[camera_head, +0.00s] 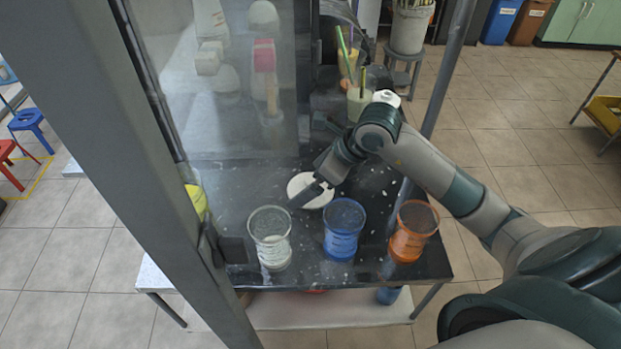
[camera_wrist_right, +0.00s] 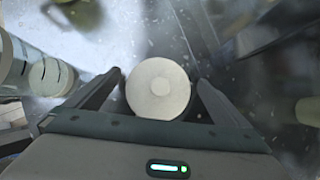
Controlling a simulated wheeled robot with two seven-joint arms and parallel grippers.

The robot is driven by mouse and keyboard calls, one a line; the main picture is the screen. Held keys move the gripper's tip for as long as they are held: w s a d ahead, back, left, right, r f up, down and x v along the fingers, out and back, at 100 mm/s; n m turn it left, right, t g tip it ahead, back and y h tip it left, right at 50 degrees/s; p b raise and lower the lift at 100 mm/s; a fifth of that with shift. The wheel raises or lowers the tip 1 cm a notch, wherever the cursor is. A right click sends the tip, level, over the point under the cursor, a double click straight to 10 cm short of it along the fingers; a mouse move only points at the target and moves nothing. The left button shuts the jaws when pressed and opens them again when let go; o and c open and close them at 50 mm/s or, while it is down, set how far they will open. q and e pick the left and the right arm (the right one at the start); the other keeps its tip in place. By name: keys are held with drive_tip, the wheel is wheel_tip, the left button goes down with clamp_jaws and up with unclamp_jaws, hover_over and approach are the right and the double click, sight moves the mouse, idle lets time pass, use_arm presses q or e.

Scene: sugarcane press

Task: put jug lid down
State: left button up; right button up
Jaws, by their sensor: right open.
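The jug lid (camera_head: 318,202) is a round white disc that appears to lie flat on the dark speckled counter (camera_head: 235,190), behind the cups. In the right wrist view the lid (camera_wrist_right: 172,92) shows a small raised disc at its centre. My right gripper (camera_head: 303,196) is over the lid and partly covers it in the head view. In the right wrist view its two fingers (camera_wrist_right: 160,80) are spread, one on each side of the lid, with gaps between. My left gripper is not in view.
A clear cup (camera_head: 270,240), a blue cup (camera_head: 343,230) and an orange cup (camera_head: 412,232) stand along the counter's front edge. A pale container with a straw (camera_head: 358,102) stands at the back. Metal posts flank the counter; a clear panel stands at back left.

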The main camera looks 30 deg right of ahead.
drive_tip(key=b+v, duration=0.2)
drive_tip(key=v, duration=1)
drive_tip(key=shift+b, duration=0.4)
